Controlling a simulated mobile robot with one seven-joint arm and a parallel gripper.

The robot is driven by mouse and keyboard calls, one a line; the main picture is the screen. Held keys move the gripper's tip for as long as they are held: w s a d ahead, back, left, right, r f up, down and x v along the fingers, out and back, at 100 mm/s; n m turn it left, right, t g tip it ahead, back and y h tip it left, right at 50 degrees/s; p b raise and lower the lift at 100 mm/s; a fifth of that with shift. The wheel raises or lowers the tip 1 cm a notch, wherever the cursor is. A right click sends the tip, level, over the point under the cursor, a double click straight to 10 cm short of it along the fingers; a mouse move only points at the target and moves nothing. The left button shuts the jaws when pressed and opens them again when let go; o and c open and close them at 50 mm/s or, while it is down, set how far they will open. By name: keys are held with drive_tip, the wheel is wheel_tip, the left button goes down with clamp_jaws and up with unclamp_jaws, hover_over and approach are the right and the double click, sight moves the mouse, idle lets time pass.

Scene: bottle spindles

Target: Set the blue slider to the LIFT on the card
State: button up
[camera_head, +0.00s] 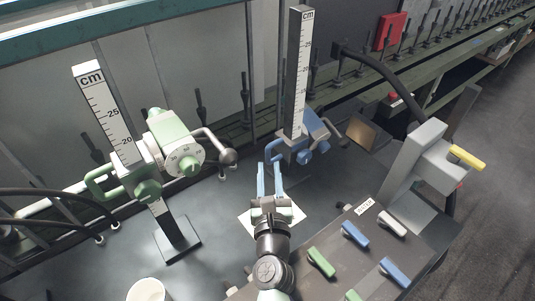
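The blue slider (309,139) sits low on the right upright scale (299,75), which is marked in cm.
A green slider (143,182) with a dial sits on the left scale (108,115). A dark panel (330,282) with green, blue and white levers is at front right. A grey block with a yellow handle (467,157) stands right. A white cup (148,290) is at front left.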

sight(268, 156)
drive_tip(key=shift+w+a+b, duration=0.15)
drive_tip(key=shift+w+b, duration=0.6)
drive_tip(key=shift+w, duration=2.2)
clamp_jaws()
